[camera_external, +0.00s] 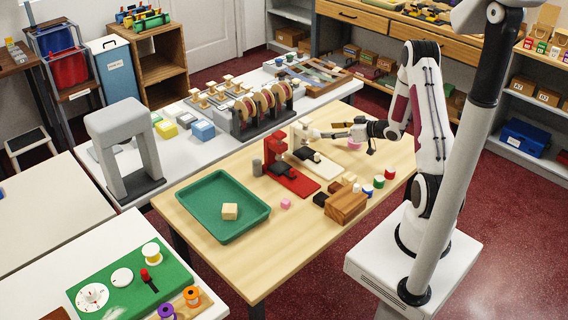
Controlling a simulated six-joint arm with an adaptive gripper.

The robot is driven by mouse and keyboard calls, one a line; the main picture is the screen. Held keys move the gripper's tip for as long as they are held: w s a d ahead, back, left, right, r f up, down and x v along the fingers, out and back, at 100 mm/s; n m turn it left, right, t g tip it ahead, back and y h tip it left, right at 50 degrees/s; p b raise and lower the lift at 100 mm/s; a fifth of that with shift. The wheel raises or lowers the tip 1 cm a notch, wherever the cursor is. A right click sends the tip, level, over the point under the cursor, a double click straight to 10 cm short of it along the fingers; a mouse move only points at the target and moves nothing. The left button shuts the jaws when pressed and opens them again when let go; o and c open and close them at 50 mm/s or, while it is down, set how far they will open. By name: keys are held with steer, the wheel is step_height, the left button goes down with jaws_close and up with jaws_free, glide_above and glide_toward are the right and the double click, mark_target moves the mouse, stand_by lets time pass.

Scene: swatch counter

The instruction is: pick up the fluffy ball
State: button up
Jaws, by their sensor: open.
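I cannot pick out a fluffy ball with certainty. A small pink thing (354,144) lies on the wooden table (300,250) just under and behind my gripper; its texture is too small to tell. My gripper (338,130) is open above the far part of the table, close to the cream stapler-like device (301,134). No object shows held in it. A separate pink block (285,203) lies nearer, between the green tray and the wooden block.
A green tray (193,222) holds a pale cube (230,211). A red device (276,147) stands beside the cream one. A brown wooden block (346,206) and several coloured spools (379,181) sit on the right. The table's near end is clear.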

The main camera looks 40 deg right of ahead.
mark_target(319, 131)
steer(key=shift+x, duration=1.3)
steer(key=shift+x, duration=2.6)
steer(key=shift+f, duration=0.2)
steer(key=c, duration=0.9)
